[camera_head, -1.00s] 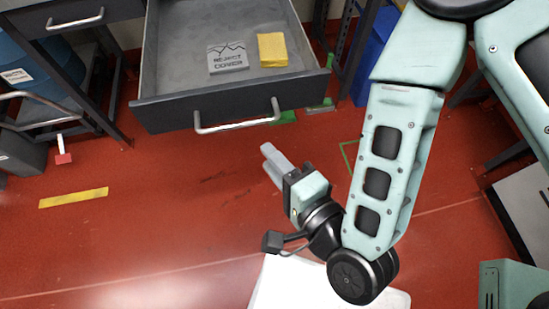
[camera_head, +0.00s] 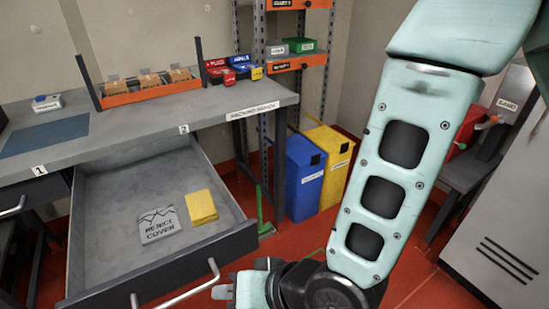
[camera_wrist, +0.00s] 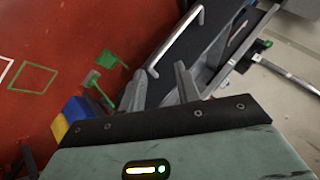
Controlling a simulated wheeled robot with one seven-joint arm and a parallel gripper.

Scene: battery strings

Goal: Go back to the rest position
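My gripper (camera_wrist: 159,88) is in front of the open drawer, near its front face and handle. In the wrist view its two fingers stand apart with nothing held between them. In the head view my gripper (camera_head: 224,292) shows only partly at the bottom edge, beside the drawer handle (camera_head: 190,290). The handle also shows in the wrist view (camera_wrist: 174,41), beyond the fingers. I cannot tell how wide the gap to it is.
The drawer (camera_head: 105,262) is pulled out under the bench (camera_head: 215,110). It holds a grey "REJECT COVER" plate (camera_head: 158,225) and a yellow block (camera_head: 201,207). A blue bin (camera_head: 304,180) and yellow bin (camera_head: 335,160) stand behind. A grey cabinet (camera_head: 510,200) stands right.

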